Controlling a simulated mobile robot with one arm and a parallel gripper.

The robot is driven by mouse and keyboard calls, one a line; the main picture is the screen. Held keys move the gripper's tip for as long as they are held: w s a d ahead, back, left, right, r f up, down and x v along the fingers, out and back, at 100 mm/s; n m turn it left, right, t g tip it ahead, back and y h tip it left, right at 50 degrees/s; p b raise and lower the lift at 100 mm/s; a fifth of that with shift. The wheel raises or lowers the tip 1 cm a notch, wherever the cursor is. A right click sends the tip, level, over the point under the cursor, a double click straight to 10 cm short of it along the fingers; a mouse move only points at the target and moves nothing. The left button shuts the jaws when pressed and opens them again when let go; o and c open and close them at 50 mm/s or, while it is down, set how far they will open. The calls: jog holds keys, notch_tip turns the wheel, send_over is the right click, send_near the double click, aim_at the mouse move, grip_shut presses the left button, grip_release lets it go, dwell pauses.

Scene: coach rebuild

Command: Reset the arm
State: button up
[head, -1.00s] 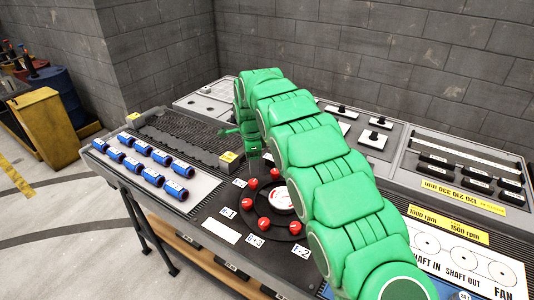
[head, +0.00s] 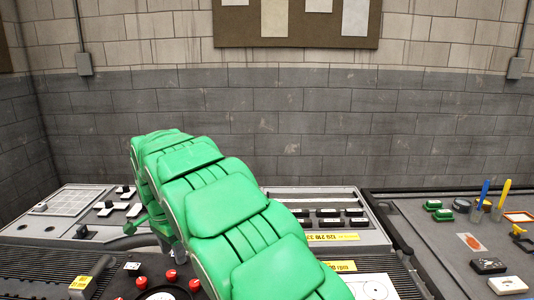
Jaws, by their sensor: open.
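My green segmented arm rises from the bottom of the head view and arches to the left over the workbench (head: 45,262). Its far end bends down at the left. My gripper (head: 135,226) shows there as a small green part, mostly hidden behind the arm. It is open, and I see nothing held in it. Below it is a dark round plate with red knobs (head: 170,275), partly cut off by the lower frame edge and partly covered by the arm.
At the back left are a light panel (head: 68,201) and small black-and-white pieces (head: 122,205). Behind the arm is a tray of black blocks (head: 328,222). A second bench (head: 425,245) at right holds green parts, tools and a black box (head: 488,266). A brick wall closes the back.

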jog(key=s+d+r+n, duration=0.1)
jog(key=s+d+r, duration=0.25)
jog(key=d, duration=0.55)
jog(key=s+d+r+n, duration=0.15)
jog(key=s+d, duration=0.25)
jog(key=d, duration=0.4)
jog(key=s+d+r+n, duration=0.1)
jog(key=s+d+r, duration=0.25)
jog(key=d, duration=0.55)
jog(key=s+d+f+n, duration=0.1)
jog(key=s+d, duration=0.4)
jog(key=s, duration=0.4)
jog(key=s+d+f+n+g, duration=0.1)
jog(key=s+d, duration=0.3)
jog(key=s, duration=0.5)
jog(key=s+d+f+n, duration=0.2)
jog(key=s+d, duration=0.3)
jog(key=s, duration=0.4)
jog(key=shift+d+f+g+y, duration=0.3)
jog(key=shift+d+f+g, duration=0.1)
jog(key=shift+f, duration=0.2)
jog(key=shift+w, duration=0.1)
